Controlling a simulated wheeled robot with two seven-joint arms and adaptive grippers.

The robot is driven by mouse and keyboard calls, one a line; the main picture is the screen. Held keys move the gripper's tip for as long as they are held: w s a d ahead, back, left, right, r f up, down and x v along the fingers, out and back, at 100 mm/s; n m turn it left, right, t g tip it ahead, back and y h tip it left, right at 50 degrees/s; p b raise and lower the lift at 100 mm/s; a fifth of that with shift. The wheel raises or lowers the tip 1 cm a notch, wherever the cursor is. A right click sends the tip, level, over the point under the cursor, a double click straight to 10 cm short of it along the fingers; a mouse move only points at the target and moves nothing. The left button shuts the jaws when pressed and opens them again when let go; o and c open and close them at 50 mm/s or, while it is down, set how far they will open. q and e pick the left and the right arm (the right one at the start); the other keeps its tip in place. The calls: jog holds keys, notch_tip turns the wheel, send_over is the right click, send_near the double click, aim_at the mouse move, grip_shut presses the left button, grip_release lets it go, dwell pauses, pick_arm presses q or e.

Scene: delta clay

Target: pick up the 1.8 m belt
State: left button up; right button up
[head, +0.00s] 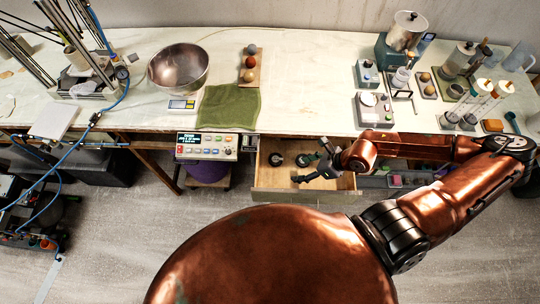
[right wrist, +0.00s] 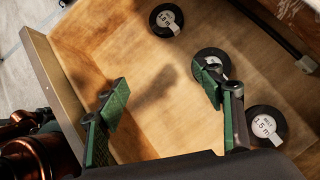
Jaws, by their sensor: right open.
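Three black coiled belts with pale round labels lie apart in an open wooden drawer. In the right wrist view, one belt (right wrist: 166,20) is near the top, with a label too small to read surely. A second belt (right wrist: 223,67) is partly hidden behind a finger, its label mostly covered. The third belt (right wrist: 266,126) is at the right; its label seems to read 1.5 m. My right gripper (right wrist: 162,85) is open and empty above the drawer floor, its green-padded fingers spread. In the head view it (head: 316,171) hangs over the drawer. My left gripper is not in view.
The drawer (head: 290,196) sticks out below the workbench (head: 305,100); its walls surround the belts. A control box (head: 207,146) is left of it. A steel bowl (head: 178,68), green cloth (head: 229,108) and several instruments stand on the bench. Drawer floor left of the belts is bare.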

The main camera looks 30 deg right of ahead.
aim_at(276, 159)
jog(key=shift+n+g+h, duration=0.4)
jog(key=shift+n+h, duration=0.1)
jog(key=shift+h, duration=0.1)
jog(key=d+f, duration=0.2)
jog(key=d, duration=0.1)
jog(key=shift+s+d+f, duration=0.15)
jog(key=shift+f, duration=0.05)
jog(key=shift+w+b, duration=0.35)
jog(key=w+a, duration=0.2)
jog(key=w+a+b, duration=0.1)
jog(key=w+a, duration=0.1)
jog(key=w, duration=0.1)
jog(key=shift+w+a, duration=0.2)
jog(key=shift+w, duration=0.05)
jog(key=shift+w+a+r, duration=0.1)
jog(key=shift+w+a, duration=0.5)
jog(key=shift+w, duration=0.1)
jog(key=shift+w+a+b, duration=0.3)
jog(key=shift+w+a, duration=0.4)
jog(key=shift+w, duration=0.35)
jog(key=shift+x, duration=0.8)
jog(key=shift+w+f, duration=0.1)
jog(key=shift+f, duration=0.55)
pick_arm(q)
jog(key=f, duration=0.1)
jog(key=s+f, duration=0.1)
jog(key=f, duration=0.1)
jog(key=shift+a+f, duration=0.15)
